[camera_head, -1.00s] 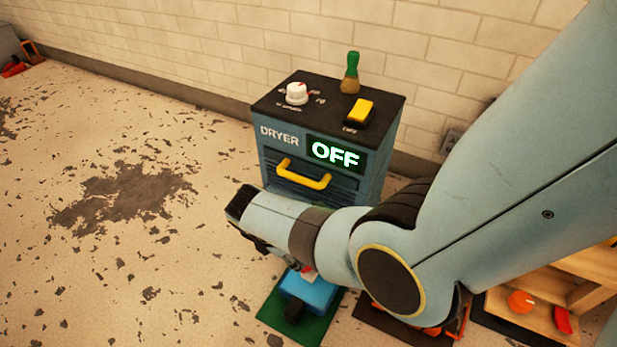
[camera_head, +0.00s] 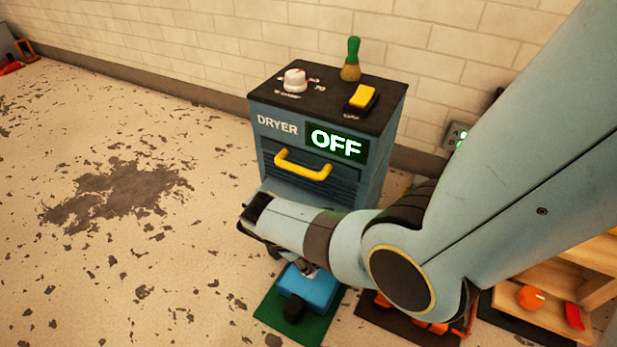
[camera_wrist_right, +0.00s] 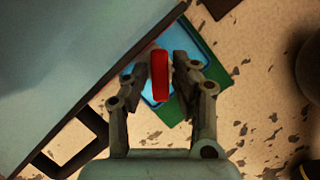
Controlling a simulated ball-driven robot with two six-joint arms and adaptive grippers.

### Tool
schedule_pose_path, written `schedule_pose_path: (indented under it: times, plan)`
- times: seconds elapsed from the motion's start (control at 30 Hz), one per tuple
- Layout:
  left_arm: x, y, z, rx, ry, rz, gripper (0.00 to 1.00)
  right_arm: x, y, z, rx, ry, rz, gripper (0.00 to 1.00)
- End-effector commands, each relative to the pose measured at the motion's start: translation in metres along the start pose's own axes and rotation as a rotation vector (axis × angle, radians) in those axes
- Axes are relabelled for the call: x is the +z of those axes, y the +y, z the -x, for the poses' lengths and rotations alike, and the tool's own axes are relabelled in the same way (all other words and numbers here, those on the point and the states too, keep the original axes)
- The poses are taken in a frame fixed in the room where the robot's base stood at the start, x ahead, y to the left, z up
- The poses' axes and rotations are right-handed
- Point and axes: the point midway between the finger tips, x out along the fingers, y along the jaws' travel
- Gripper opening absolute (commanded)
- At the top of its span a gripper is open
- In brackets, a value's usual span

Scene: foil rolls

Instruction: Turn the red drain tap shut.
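The red tap (camera_wrist_right: 159,78) shows in the right wrist view as an upright-looking red bar between the two fingers of my right gripper (camera_wrist_right: 161,68). The fingers are open, one on each side of the bar, with a narrow gap visible on both sides. A blue container (camera_wrist_right: 146,88) on a green mat (camera_wrist_right: 192,80) lies below. In the head view my right wrist hides the tap and most of the gripper, above the blue container (camera_head: 309,288). My left gripper is not in view.
The dryer cabinet (camera_head: 276,150) reads OFF, with a yellow handle (camera_head: 302,165), white knob (camera_head: 295,80), yellow switch (camera_head: 362,96) and green-handled brush (camera_head: 351,62). A wooden shelf (camera_head: 570,265) stands at right. Floor at left is open.

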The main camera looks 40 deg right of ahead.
Motion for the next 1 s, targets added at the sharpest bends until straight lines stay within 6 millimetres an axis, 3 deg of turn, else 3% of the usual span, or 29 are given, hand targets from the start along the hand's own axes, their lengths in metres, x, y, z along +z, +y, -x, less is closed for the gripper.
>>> schedule_pose_path:
  times: [0.07,0.27,0.47,0.8,1.0]
  plan:
    - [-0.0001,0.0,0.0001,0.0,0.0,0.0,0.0,0.0002,0.0002,0.0002,0.0,0.0,0.0,0.27]
    - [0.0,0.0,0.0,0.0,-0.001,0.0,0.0,0.0001,0.0001,0.0001,0.0,0.0,0.0,0.01]
    - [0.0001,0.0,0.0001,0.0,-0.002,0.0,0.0,0.0002,0.0005,0.0003,-0.004,0.0,-0.011,0.0]
    - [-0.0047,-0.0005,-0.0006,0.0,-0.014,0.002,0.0,0.0006,0.0023,-0.0002,-0.138,0.0,-0.334,0.0]
    - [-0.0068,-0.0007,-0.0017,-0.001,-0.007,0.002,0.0,0.0003,0.0015,-0.0002,-0.15,0.0,-0.361,0.0]
